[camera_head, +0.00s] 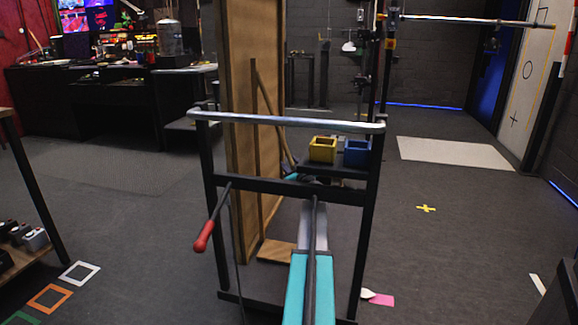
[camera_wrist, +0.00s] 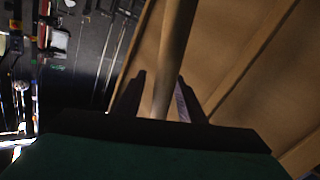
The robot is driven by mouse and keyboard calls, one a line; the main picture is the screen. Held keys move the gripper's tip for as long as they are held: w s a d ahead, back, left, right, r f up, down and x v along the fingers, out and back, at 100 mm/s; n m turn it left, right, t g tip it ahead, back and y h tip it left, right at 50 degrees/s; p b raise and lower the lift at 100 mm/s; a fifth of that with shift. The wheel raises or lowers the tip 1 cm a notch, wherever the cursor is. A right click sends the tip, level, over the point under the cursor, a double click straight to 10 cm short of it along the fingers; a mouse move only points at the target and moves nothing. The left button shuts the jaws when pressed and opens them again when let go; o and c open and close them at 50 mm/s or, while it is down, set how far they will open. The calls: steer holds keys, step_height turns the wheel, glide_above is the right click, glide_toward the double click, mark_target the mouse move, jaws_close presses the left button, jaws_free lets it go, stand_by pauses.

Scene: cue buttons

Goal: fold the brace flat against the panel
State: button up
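The brown wooden panel (camera_head: 238,75) stands upright in the middle of the head view. The brace (camera_head: 267,100), a thin wooden bar, slants away from the panel's face, its top near the panel and its lower end out to the right. In the wrist view the brace (camera_wrist: 174,40) runs down between the two dark fingers of my gripper (camera_wrist: 160,74). The fingers are apart, with a gap visible on the left; whether the right finger touches the brace is unclear. The panel (camera_wrist: 240,50) fills the right of that view. In the head view my gripper is largely hidden.
A flat wooden piece (camera_head: 277,251) lies at the panel's foot. A dark cluttered workbench (camera_head: 90,100) stands at the back left, a low table (camera_head: 20,180) at the left edge. The floor on the right is mostly clear, with a pale mat (camera_head: 455,153) and a yellow cross (camera_head: 426,208).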

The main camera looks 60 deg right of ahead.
jaws_close()
stand_by(0.5)
steer(key=shift+w+d, duration=0.1)
